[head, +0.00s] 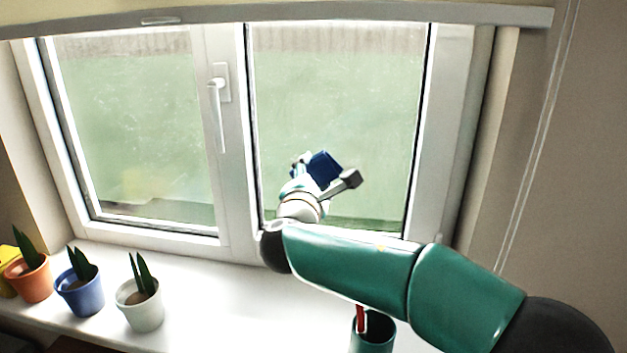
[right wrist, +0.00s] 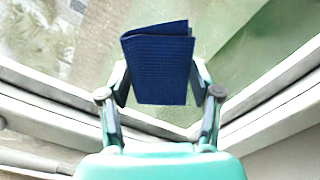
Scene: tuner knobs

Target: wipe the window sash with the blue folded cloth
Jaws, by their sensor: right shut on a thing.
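The blue folded cloth (head: 322,168) is held by my right gripper (head: 327,178) in front of the right window pane, low in the sash. In the right wrist view the cloth (right wrist: 160,65) sits between the two fingers of the gripper (right wrist: 161,85), with its folded edge up. The window sash (head: 425,130) has a white frame around greenish, smudged glass. I cannot tell whether the cloth touches the glass. My left gripper is not in view.
Several potted plants stand on the white sill (head: 220,300) at the left, including a blue pot (head: 82,298) and a white pot (head: 143,312). A dark green container (head: 373,335) stands below my right arm. A window handle (head: 217,110) sticks out between the panes.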

